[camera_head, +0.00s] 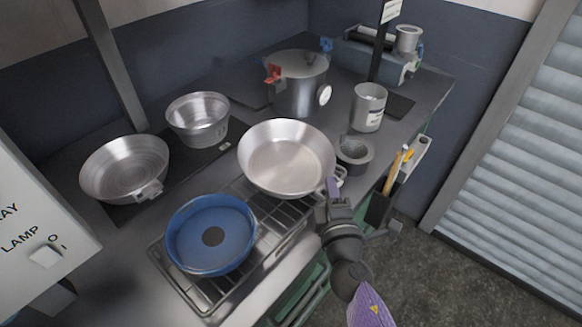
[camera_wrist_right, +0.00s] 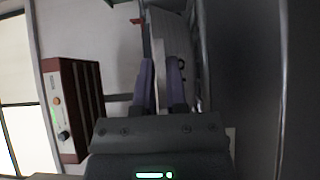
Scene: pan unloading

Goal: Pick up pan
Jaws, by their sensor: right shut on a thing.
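A wide silver metal pan (camera_head: 285,165) with sloping sides is at the middle of the head view, over the back end of a wire rack. My right gripper (camera_head: 334,187) is at its right side, near a small loop handle, and is shut on the pan. In the right wrist view the two purple fingers (camera_wrist_right: 162,82) stand close together with a pale metal surface, likely the pan, at their tips. The exact grip point is partly hidden. A blue round pan (camera_head: 209,236) sits on the front of the rack. My left gripper is not in view.
The wire rack (camera_head: 262,245) lies on the grey counter. A rolling shutter is at far right.

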